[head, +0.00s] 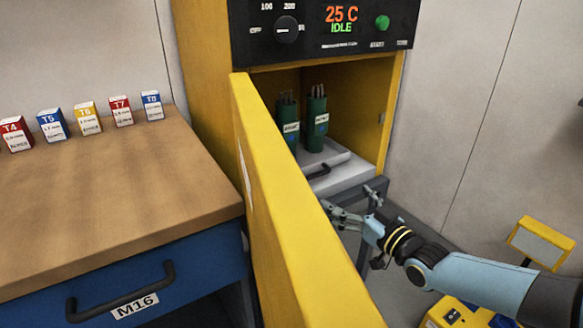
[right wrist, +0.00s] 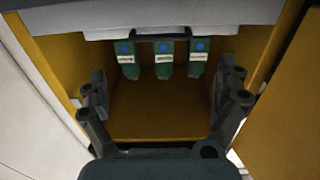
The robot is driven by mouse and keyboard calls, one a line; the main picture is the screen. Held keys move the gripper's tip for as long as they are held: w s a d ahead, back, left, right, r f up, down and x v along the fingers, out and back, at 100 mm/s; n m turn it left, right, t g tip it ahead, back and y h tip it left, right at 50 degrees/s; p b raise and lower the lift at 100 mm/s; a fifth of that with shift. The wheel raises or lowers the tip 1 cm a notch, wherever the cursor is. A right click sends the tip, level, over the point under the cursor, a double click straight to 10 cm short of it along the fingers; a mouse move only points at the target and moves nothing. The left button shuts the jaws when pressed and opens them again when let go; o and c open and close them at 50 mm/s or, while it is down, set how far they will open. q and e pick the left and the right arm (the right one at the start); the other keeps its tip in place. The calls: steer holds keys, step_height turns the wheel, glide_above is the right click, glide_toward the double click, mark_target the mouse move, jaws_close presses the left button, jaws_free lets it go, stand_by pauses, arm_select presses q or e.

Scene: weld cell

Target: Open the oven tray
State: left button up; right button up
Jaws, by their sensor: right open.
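The oven tray (head: 345,178) is a light grey shelf low in the open yellow oven, with a dark bar handle (head: 318,172) on its front. In the right wrist view, which looks upside down, the tray (right wrist: 110,28) and handle (right wrist: 162,37) show near the top. My right gripper (head: 340,214) is open and empty, in front of the oven and right of the open door. In the right wrist view my right gripper (right wrist: 160,88) has its fingers spread to either side, with the handle ahead and apart from them. My left gripper is not in view.
The yellow oven door (head: 290,210) stands open, left of my right arm. Green rod canisters (head: 316,122) stand on the tray; three show in the wrist view. A workbench (head: 120,180) with small boxes is at left. A yellow device (head: 470,312) sits low right.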

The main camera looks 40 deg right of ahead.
mark_target(317, 176)
steer(key=w+b, duration=0.1)
steer(key=w, duration=0.2)
steer(key=w+b, duration=0.1)
steer(key=w, duration=0.2)
steer(key=w+d, duration=0.1)
steer(key=w, duration=0.3)
steer(key=shift+b, duration=0.4)
